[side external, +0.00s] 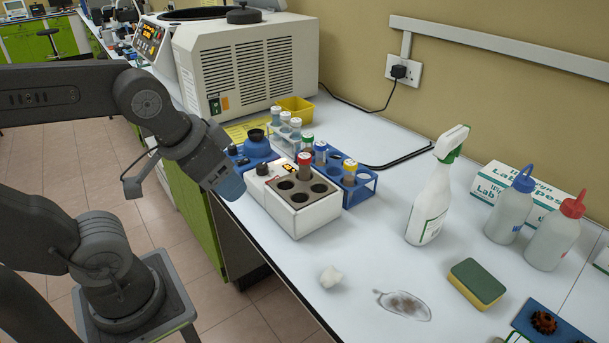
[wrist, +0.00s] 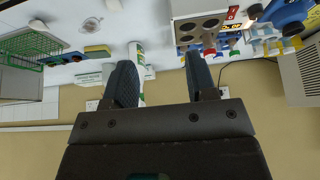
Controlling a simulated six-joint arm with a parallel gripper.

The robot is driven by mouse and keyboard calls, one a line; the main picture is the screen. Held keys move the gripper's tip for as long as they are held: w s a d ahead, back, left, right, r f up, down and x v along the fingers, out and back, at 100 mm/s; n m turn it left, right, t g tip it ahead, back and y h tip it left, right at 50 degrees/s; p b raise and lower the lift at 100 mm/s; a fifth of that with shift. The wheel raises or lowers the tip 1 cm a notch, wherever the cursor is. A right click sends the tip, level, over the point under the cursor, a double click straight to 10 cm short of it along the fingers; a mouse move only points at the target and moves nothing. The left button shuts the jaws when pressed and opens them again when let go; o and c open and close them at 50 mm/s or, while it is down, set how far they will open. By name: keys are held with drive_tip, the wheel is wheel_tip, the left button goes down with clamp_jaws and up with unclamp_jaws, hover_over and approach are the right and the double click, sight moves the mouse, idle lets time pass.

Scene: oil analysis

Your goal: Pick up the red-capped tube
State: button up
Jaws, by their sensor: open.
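The red-capped tube (side external: 304,166) stands upright in a back well of the white heating block (side external: 308,221), with its cap and upper part showing and the rest hidden in the well. In the wrist view its red cap (wrist: 209,51) shows beside the right finger, and the block (wrist: 194,8) is near the top. My gripper (side external: 231,187) is left of the block in the side view, empty and apart from the tube. Its two fingers (wrist: 160,75) are spread wide in the wrist view.
A blue rack (side external: 360,191) with green-, blue- and yellow-capped tubes stands close behind the block. A blue mixer (side external: 256,147) and a centrifuge (side external: 262,65) are farther back. A spray bottle (side external: 430,205) stands to the right. A crumpled wipe (side external: 331,277) and a spill (side external: 404,304) lie in front.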

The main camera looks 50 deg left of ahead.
drive_tip(key=shift+o, duration=1)
drive_tip(key=w+a+r+n+g, duration=0.2)
drive_tip(key=w+n, duration=0.3)
drive_tip(key=w, duration=0.1)
drive_tip(key=w+a+r+n+g, duration=0.1)
drive_tip(key=w+a+r+n, duration=0.1)
drive_tip(key=w+n, duration=0.35)
drive_tip(key=n+g, duration=0.3)
drive_tip(key=n, duration=0.7)
hover_over(305, 155)
wheel_tip(305, 155, down, 4)
drive_tip(key=r, duration=0.1)
wheel_tip(305, 155, down, 14)
drive_tip(key=shift+s+r, duration=0.1)
drive_tip(key=shift+r, duration=0.05)
